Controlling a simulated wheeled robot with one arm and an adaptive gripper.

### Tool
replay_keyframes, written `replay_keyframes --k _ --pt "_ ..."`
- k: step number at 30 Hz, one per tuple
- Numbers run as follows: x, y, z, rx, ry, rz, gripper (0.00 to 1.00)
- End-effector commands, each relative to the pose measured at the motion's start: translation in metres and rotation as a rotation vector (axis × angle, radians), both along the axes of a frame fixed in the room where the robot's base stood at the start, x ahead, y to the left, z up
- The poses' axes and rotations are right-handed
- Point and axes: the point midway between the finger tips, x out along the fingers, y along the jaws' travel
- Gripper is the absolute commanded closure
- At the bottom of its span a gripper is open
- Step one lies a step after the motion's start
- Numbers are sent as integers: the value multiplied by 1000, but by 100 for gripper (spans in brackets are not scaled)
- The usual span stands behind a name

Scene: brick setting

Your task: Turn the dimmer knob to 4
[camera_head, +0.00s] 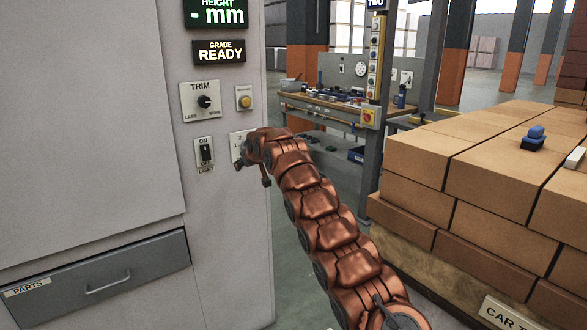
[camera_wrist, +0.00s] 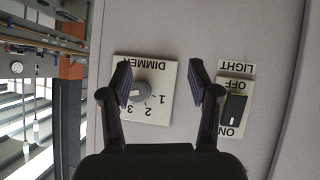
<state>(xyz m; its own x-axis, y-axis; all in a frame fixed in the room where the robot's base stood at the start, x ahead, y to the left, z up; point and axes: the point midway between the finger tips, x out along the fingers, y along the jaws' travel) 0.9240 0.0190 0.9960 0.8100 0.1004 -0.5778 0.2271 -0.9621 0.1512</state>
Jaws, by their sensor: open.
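The dimmer plate (camera_wrist: 165,72) is pale, with the numbers 1, 2 and 3 readable; it appears upside down in the wrist view. Its round grey knob (camera_wrist: 143,90) has a light mark, but I cannot tell clearly which number it points to. My gripper (camera_wrist: 160,82) is open and empty, its two dark fingers spread in front of the plate. The knob lies close beside the left finger, which partly overlaps it; contact cannot be told. In the head view, the plate (camera_head: 235,142) shows only in part behind my gripper (camera_head: 241,162).
A light switch (camera_wrist: 234,103) sits right of the fingers in the wrist view; it also shows in the head view (camera_head: 205,152). Above are the trim knob (camera_head: 204,101) and a yellow button (camera_head: 245,101). Stacked bricks (camera_head: 480,170) stand right of my arm.

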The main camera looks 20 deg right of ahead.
Motion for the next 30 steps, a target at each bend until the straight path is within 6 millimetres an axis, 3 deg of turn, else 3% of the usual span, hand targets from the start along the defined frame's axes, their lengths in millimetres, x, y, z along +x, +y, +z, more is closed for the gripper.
replay_keyframes --k 14,30 --pt "-32 -21 14 -58 111 -74 39" --pt "-84 -46 31 -98 229 -163 39"
